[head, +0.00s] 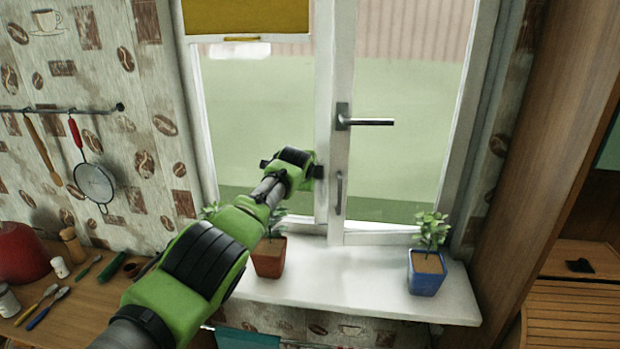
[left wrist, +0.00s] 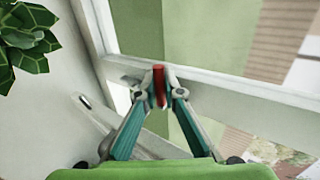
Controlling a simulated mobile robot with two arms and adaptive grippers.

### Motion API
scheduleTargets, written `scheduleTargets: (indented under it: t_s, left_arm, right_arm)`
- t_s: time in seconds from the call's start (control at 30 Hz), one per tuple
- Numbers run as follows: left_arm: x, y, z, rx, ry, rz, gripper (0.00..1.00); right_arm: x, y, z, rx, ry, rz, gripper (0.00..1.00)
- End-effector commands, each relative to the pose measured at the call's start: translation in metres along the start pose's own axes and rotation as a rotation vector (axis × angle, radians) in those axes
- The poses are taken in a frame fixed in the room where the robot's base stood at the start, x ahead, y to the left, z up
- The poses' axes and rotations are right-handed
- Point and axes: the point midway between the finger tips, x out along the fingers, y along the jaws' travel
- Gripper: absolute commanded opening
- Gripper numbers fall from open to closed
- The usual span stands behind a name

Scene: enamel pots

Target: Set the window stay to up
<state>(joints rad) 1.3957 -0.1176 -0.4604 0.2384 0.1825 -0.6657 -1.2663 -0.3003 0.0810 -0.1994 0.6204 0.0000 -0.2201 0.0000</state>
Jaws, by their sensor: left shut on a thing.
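The window stay shows as a small red grip (left wrist: 158,82) at the window frame in the left wrist view. My left gripper (left wrist: 163,92) has its two fingertips closed on this red grip, one on each side. In the head view my left gripper (head: 314,172) is at the window's middle post, below and left of the dark window handle (head: 366,121). The stay is hidden behind the gripper there, so I cannot tell its exact angle. My right gripper is in neither view.
A slim grey pull (head: 339,192) sits on the frame just right of the gripper. On the white sill (head: 340,285) stand a plant in a red pot (head: 269,258) under my arm and one in a blue pot (head: 426,276) at right. The sill between them is clear.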

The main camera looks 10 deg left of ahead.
Motion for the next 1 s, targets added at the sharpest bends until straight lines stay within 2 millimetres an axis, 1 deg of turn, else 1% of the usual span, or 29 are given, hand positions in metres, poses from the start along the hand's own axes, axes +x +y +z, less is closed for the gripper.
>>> scheduleTargets:
  t_s: [0.03,0.27,0.3,0.33,0.37,1.0]
  left_arm:
    - [-0.0015,-0.0048,0.0001,0.001,0.001,-0.009,0.00]
    - [-0.0017,-0.0057,0.0000,0.001,0.001,-0.011,0.00]
    - [-0.0018,-0.0058,0.0000,0.001,0.001,-0.012,0.16]
    - [-0.0018,-0.0058,0.0000,0.001,0.001,-0.011,0.24]
    - [-0.0017,-0.0055,-0.0001,0.001,0.001,-0.011,0.25]
    - [-0.0006,-0.0006,0.0003,0.000,0.001,-0.018,0.25]
  right_arm:
    - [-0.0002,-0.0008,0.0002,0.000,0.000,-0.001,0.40]
    - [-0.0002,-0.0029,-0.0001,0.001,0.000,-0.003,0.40]
    - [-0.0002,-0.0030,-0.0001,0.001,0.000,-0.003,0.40]
    - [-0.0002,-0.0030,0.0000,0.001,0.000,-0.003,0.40]
    - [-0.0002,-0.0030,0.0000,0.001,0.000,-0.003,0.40]
    - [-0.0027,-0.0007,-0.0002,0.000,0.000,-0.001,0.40]
